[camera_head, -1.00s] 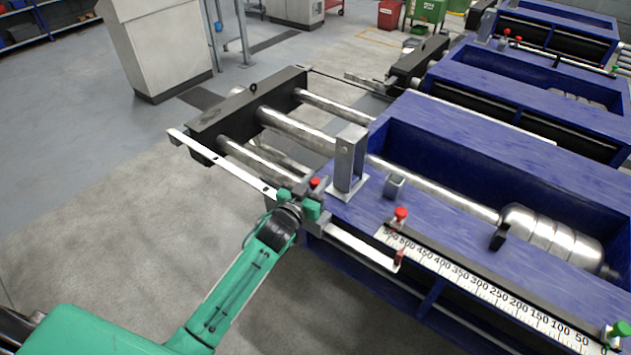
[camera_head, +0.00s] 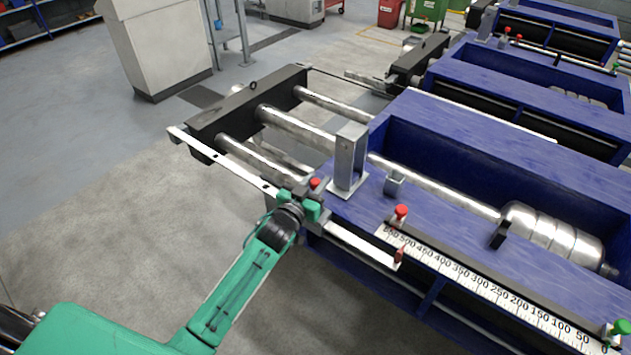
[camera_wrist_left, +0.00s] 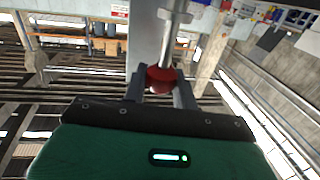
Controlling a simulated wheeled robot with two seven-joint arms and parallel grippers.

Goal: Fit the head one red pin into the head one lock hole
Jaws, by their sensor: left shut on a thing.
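The red pin (camera_head: 314,183) stands at the near left corner of the nearest blue frame, its red knob showing between the fingers of my left gripper (camera_head: 300,197). In the left wrist view the gripper (camera_wrist_left: 162,92) is shut on the red knob (camera_wrist_left: 160,79), with a metal shank running up from it. The lock hole is hidden behind the gripper, so I cannot tell whether the shank is in it. A long flat bar with holes (camera_head: 232,163) runs past beneath the gripper. My right gripper is not in view.
A grey upright bracket (camera_head: 350,160) stands just right of the gripper. A second red knob (camera_head: 401,211) sits by the numbered scale (camera_head: 480,285). A dark crosshead (camera_head: 248,105) carries steel rods. Open floor lies left.

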